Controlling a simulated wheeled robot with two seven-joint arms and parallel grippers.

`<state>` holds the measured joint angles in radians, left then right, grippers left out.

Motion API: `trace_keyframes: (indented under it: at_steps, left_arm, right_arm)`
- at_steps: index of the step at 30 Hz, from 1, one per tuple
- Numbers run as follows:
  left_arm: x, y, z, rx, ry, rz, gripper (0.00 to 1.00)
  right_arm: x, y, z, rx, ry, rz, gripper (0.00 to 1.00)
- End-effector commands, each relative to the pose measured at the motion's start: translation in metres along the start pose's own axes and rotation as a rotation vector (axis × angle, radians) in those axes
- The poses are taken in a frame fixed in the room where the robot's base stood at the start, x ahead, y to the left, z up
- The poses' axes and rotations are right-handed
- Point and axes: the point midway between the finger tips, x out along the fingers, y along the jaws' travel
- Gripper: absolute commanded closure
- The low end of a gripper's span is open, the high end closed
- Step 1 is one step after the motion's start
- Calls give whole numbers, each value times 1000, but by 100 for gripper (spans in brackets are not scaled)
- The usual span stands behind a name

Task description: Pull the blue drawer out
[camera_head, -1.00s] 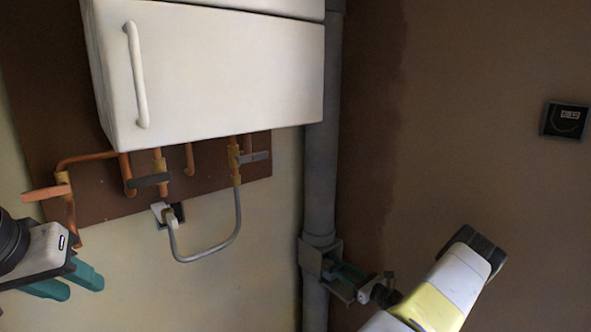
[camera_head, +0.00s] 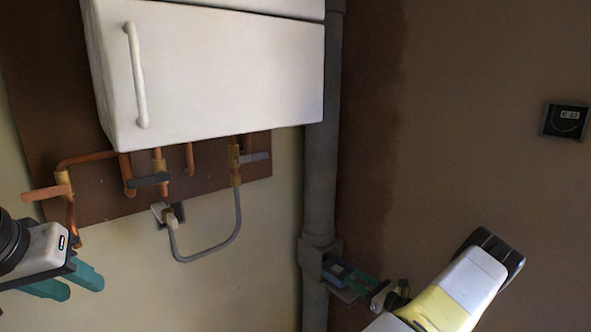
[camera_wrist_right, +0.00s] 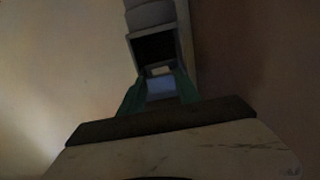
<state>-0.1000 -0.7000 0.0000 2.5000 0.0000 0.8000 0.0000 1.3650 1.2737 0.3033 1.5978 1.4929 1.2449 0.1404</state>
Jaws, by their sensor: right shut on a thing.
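The blue drawer (camera_head: 337,270) shows in the head view, partly out of the grey housing (camera_head: 309,258) on the pipe. My right gripper (camera_head: 362,284) is shut on it, with green fingers at its outer end. In the right wrist view the blue drawer (camera_wrist_right: 160,87) lies between the green fingers of my right gripper (camera_wrist_right: 160,92), and the dark opening of the housing (camera_wrist_right: 183,40) is just beyond. My left gripper (camera_head: 80,287) is at the lower left of the head view, its green fingers apart and empty, far from the drawer.
A white cabinet (camera_head: 220,75) with a handle hangs above copper pipes and valves (camera_head: 150,180). A grey vertical pipe (camera_head: 321,180) runs behind the housing. A small dark wall device (camera_head: 565,120) is at the right. The wall between it and the pipe is bare.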

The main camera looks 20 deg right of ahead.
Motion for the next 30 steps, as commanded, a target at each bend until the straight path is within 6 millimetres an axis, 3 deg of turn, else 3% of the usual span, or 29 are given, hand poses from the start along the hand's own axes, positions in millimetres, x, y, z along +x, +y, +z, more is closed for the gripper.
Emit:
trace_keyframes:
  at_steps: [3, 4, 6, 19, 30]
  left_arm:
    - [0, 0, 0, 0, 0, 0, 64]
    - [0, 0, 0, 0, 0, 0, 64]
    - [0, 0, 0, 0, 0, 0, 64]
    - [0, 0, 0, 0, 0, 0, 64]
    - [0, 0, 0, 0, 0, 0, 64]
  right_arm:
    - [1, -1, 2, -2, -5, 0, 89]
    - [1, -1, 2, -2, -5, 0, 56]
    - [1, -1, 2, -2, -4, 0, 44]
    - [-5, -1, 0, -1, 0, -1, 44]
    - [-40, -1, 0, 0, 0, -1, 44]
